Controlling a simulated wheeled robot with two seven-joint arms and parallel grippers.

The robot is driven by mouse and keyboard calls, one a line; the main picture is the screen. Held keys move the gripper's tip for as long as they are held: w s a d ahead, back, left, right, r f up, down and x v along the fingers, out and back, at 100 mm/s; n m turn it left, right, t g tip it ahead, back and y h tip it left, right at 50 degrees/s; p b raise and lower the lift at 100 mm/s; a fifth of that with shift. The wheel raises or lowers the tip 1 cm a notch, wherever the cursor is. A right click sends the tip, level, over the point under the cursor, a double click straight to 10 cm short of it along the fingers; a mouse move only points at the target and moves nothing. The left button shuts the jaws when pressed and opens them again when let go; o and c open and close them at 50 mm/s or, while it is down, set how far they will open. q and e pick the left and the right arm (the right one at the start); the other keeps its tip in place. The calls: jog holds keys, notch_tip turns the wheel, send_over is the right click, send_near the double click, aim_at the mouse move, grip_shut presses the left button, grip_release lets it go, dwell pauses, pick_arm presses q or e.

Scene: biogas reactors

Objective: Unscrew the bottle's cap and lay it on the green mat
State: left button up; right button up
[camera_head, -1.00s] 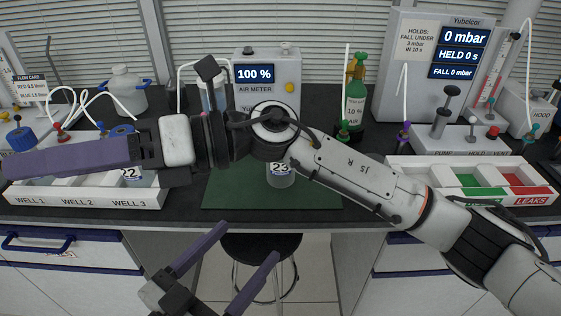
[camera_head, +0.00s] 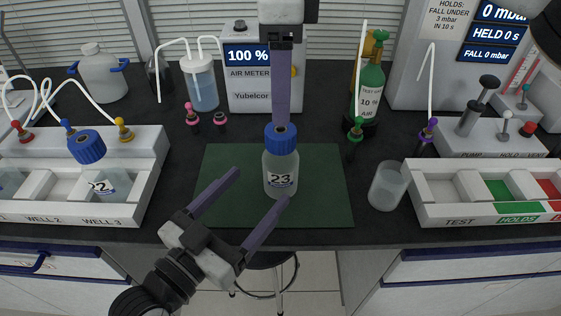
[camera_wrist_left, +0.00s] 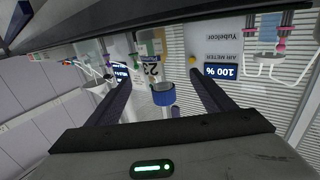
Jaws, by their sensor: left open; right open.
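The bottle labelled 23 (camera_head: 281,172) stands upright on the green mat (camera_head: 325,205), its blue cap (camera_head: 272,134) on top. In the left wrist view, which is upside down, the blue cap (camera_wrist_left: 163,95) and the 23 label (camera_wrist_left: 150,70) show between the jaws. My left gripper (camera_head: 262,185) is open in front of the bottle, its fingers pointing at the body; I cannot tell if they touch it. My right gripper (camera_head: 281,127) points straight down at the cap, seen edge-on, with its tip over the cap; contact is unclear.
A bottle labelled 22 (camera_head: 107,185) with a blue cap leans in the white well tray (camera_head: 125,212) on the left. A clear cup (camera_head: 388,186) stands right of the mat, beside the test tray (camera_head: 425,215). The air meter (camera_head: 262,75) stands behind. The mat's right part is bare.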

aim_at(270, 174)
pick_arm(q)
jog(key=x, duration=0.7)
jog(key=shift+w, duration=0.1)
jog(key=shift+c, duration=0.4)
